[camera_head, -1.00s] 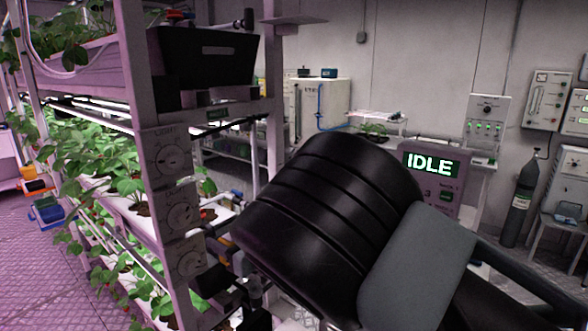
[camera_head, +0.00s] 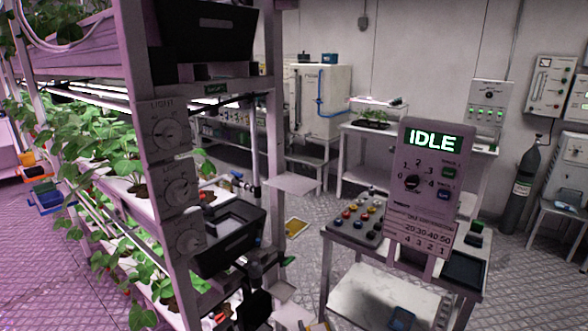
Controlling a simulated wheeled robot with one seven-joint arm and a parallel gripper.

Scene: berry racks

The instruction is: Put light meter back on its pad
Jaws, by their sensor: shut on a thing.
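My gripper is not in view, and I cannot see what it holds. I cannot make out a light meter anywhere in this view. No pad can be identified with certainty. A small flat yellow-edged panel (camera_head: 296,228) shows low between the rack and the control table, but I cannot tell what it is.
A tall plant rack (camera_head: 150,60) with dials (camera_head: 168,135) and a black tray (camera_head: 228,245) stands at left. A bare small shelf (camera_head: 292,185) juts from it. A control table (camera_head: 345,240) with an IDLE panel (camera_head: 425,185) is at right. Open floor shows behind.

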